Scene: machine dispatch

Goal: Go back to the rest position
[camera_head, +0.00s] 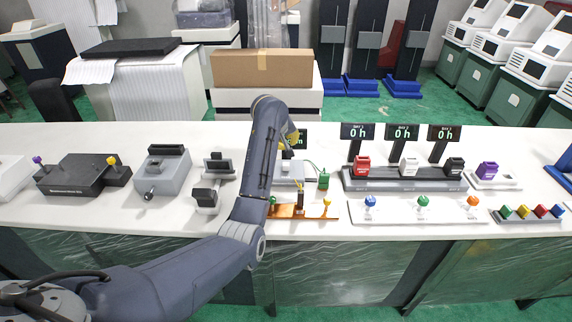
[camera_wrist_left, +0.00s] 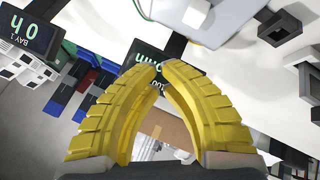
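My left arm reaches in over the white counter (camera_head: 300,228) in the head view. Its gripper (camera_head: 292,142) is above the counter near its back edge, mostly hidden by the arm's last link, with a bit of yellow showing. In the left wrist view, the yellow fingers (camera_wrist_left: 161,68) curve together with their tips meeting or nearly so, and nothing is seen held between them. A dark display with green digits (camera_wrist_left: 140,60) is just beyond the tips. My right gripper is not in view.
An orange stand (camera_head: 290,211) lies below the arm. A grey clamp-like device (camera_head: 213,185) stands left of it. Bay displays (camera_head: 402,132) stand behind red, white and black blocks on a grey rack (camera_head: 400,184) at the right. A cardboard box (camera_head: 262,68) sits behind the counter.

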